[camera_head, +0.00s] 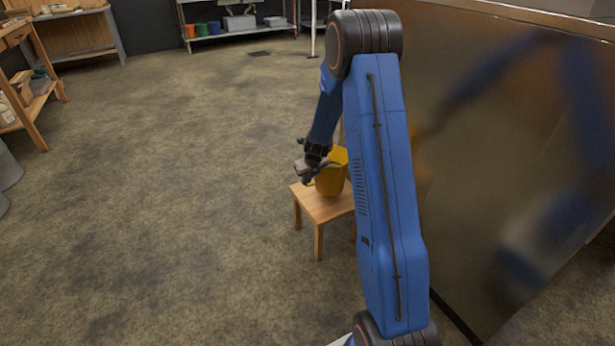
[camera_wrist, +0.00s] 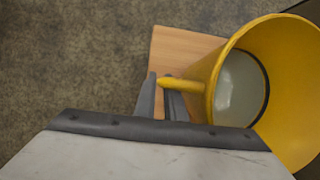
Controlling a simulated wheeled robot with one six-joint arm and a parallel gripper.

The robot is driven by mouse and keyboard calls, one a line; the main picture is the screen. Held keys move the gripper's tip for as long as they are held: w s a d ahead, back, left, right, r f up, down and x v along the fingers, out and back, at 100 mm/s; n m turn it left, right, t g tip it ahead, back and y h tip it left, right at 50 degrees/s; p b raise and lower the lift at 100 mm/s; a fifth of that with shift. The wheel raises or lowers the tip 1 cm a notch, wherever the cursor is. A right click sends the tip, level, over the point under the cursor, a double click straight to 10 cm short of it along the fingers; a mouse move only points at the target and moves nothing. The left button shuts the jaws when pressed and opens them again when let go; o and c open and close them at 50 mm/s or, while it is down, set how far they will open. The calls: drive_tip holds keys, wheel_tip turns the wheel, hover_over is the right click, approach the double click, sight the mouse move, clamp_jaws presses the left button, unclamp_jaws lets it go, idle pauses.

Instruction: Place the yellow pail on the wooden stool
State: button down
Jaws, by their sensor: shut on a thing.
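The yellow pail (camera_head: 331,178) is upright at the wooden stool (camera_head: 318,206), over its top, partly hidden behind my arm in the head view. I cannot tell for sure whether its base touches the stool top. In the wrist view the pail (camera_wrist: 291,62) fills the right side, and its open mouth shows a pale round bottom. The stool top (camera_wrist: 186,46) shows beneath and to the left of it. My gripper (camera_head: 313,174) is at the pail's left side. In the wrist view my gripper (camera_wrist: 168,98) has its two fingers around the pail's yellow handle (camera_wrist: 182,84).
A large shiny metal evaporator side (camera_head: 500,130) stands close at the right of the stool. Wooden shelving (camera_head: 35,95) is at the far left. A back shelf (camera_head: 235,30) holds several coloured containers. The floor (camera_head: 170,190) left of the stool is clear.

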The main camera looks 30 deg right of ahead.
sight(307, 186)
drive_tip(key=shift+f, duration=2.05)
drive_tip(key=c, duration=1.8)
unclamp_jaws()
drive_tip(key=shift+f, duration=0.1)
